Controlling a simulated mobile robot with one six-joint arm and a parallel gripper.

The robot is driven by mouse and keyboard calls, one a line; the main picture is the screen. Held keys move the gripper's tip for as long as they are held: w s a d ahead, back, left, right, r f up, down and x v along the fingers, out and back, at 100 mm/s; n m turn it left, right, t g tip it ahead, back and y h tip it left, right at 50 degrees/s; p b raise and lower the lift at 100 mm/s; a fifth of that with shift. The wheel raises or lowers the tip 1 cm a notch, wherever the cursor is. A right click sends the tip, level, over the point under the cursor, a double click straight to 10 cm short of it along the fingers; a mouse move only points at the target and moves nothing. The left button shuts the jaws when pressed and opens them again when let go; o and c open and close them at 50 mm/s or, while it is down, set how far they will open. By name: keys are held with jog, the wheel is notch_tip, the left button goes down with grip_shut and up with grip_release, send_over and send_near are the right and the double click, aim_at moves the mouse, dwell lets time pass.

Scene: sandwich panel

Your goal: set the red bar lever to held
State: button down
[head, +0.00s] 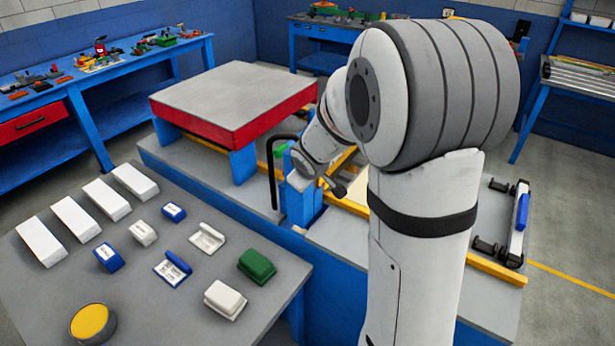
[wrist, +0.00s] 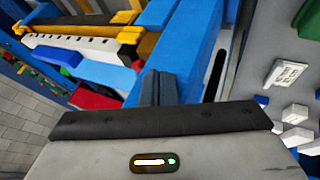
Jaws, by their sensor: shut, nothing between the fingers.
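I cannot make out a red bar lever for certain in either view. In the head view my arm hides part of the station behind the post. A black bent bar (head: 273,172) stands left of the post.
A grey plate with red sides (head: 235,108) stands on blue legs to the left. The front table (head: 150,235) holds white blocks, small switch-like pieces and a yellow round button (head: 91,322). A clamp fixture with a blue handle (head: 521,212) is at right. Open floor lies beyond it.

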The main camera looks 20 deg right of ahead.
jog(key=shift+w+a+b, duration=0.4)
jog(key=shift+w+a, duration=0.05)
jog(key=shift+a, duration=0.2)
jog(key=s+d+r+p, duration=0.3)
jog(key=s+r, duration=0.5)
jog(key=s, duration=0.1)
jog(key=shift+d, duration=0.1)
dwell(0.3)
